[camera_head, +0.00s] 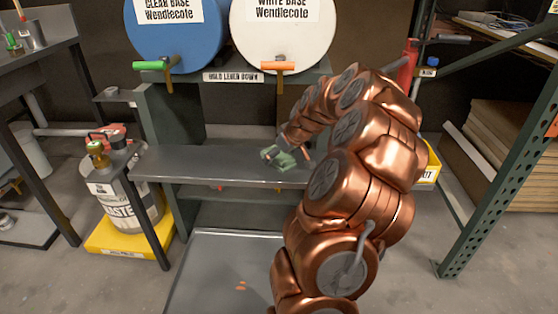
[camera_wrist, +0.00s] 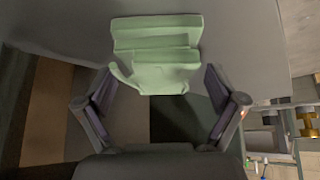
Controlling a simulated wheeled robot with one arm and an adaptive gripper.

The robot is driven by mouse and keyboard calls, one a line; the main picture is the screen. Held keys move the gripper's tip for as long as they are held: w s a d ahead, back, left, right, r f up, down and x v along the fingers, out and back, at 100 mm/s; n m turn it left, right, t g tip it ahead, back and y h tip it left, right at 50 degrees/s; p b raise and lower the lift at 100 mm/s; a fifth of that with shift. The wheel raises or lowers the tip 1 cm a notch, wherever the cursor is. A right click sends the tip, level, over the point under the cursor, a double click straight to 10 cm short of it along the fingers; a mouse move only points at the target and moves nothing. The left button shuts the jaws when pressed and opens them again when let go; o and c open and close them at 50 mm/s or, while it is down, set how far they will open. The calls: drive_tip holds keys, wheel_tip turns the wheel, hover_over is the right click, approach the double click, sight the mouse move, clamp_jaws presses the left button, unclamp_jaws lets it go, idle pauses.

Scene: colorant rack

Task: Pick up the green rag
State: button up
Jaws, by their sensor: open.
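The green rag (camera_wrist: 155,58) lies folded on the grey metal shelf (camera_wrist: 245,50) in the wrist view, straight ahead of my gripper (camera_wrist: 160,100). The gripper's two fingers are spread, one on each side of the rag's near end, with nothing held. The near end hangs toward the gap between them. In the head view the rag (camera_head: 288,158) is near the middle of the shelf (camera_head: 210,165), and my gripper (camera_head: 280,145) is right at it. My gripper partly hides the rag there, so I cannot tell whether they touch.
A blue drum (camera_head: 175,35) and a white drum (camera_head: 283,35) with lever taps stand above the shelf. A waste can (camera_head: 125,200) stands on a yellow base (camera_head: 120,240) at the left. A green rack upright (camera_head: 500,170) is at the right. The shelf's left part is clear.

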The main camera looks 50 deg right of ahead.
drive_tip(key=shift+c, duration=0.3)
drive_tip(key=c, duration=1.2)
drive_tip(key=shift+r, duration=0.1)
drive_tip(key=shift+r+p, duration=0.7)
drive_tip(key=shift+r, duration=1.15)
drive_tip(key=s+a, duration=0.1)
drive_tip(key=s, duration=0.4)
drive_tip(key=s+a+p, duration=0.1)
drive_tip(key=s+a, duration=0.1)
drive_tip(key=s, duration=0.3)
drive_tip(key=s+a+r+p, duration=0.1)
drive_tip(key=s, duration=0.4)
drive_tip(key=shift+s+a, duration=0.2)
